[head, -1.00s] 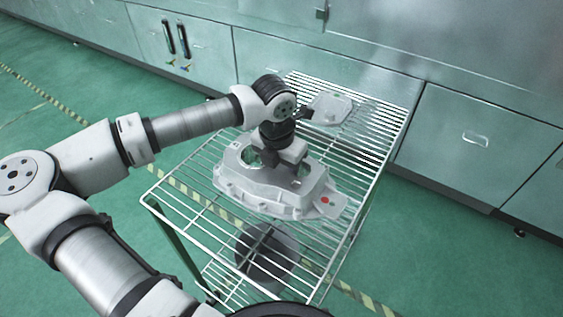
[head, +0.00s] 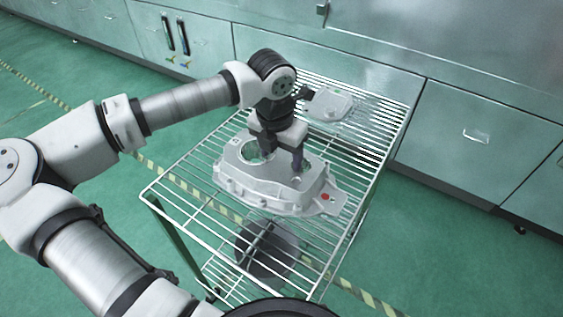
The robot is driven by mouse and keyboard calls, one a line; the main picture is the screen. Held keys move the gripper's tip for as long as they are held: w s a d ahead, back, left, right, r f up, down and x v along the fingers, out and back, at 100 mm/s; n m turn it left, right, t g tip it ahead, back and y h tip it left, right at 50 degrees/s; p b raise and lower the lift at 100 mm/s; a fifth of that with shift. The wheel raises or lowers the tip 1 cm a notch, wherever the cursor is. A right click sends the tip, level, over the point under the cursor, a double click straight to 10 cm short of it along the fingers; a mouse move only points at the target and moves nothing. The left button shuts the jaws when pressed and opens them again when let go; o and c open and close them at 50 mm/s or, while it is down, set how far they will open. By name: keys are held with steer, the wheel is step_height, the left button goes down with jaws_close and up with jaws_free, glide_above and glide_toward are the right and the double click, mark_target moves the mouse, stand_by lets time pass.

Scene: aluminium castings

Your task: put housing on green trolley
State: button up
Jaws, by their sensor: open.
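The housing, a large grey aluminium casting (head: 262,188), lies flat on the white wire top of a trolley (head: 184,226). It has round openings on its upper face and a red dot on its right flange. The trolley leg that shows at the left is dark green. My gripper (head: 280,153) points down over the housing's rear middle, with its jaws open. One dark finger shows close to the housing's upper face; the other is partly hidden, and I cannot tell whether either touches the casting.
A smaller flat grey casting (head: 331,105) lies behind the housing on the same wire top. A dark round object (head: 265,255) is on the lower level under the wires. Metal cabinets (head: 470,150) stand close behind the trolley. Green floor (head: 420,265) is free at the right front.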

mark_target(278, 163)
step_height(278, 163, up, 8)
steer(key=shift+s+a+r+b, duration=0.15)
steer(key=shift+s+a+b, duration=0.15)
steer(key=shift+s+b, duration=0.15)
